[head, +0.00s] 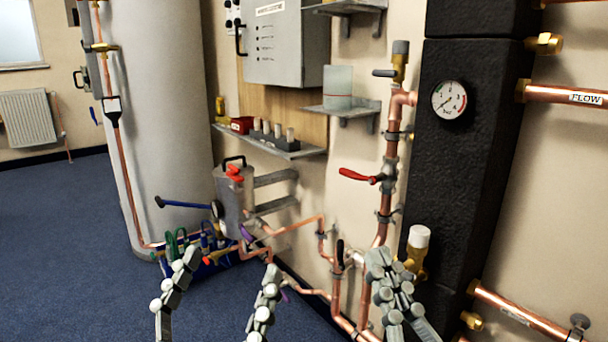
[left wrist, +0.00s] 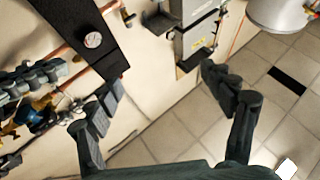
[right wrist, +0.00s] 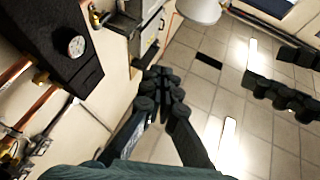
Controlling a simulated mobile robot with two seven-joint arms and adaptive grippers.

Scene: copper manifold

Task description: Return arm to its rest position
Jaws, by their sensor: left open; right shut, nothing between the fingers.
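My left gripper (head: 230,264) is low in the head view, its two grey fingers spread wide with nothing between them. The left wrist view also shows it open and empty (left wrist: 160,85). My right gripper (head: 380,262) is low and right of centre in the head view, its fingers together. In the right wrist view its fingers (right wrist: 160,82) meet with nothing held. In the head view it overlaps the lower copper pipes (head: 337,300) and is beside a white-capped brass valve (head: 417,245); whether it touches them I cannot tell.
A red-lever valve (head: 360,175) sits on the upright copper pipe. A black column with a gauge (head: 449,99) stands right. A grey canister (head: 232,195), a blue tool bag (head: 205,264) and a large cylinder (head: 160,120) are left. Blue floor (head: 70,230) at left is clear.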

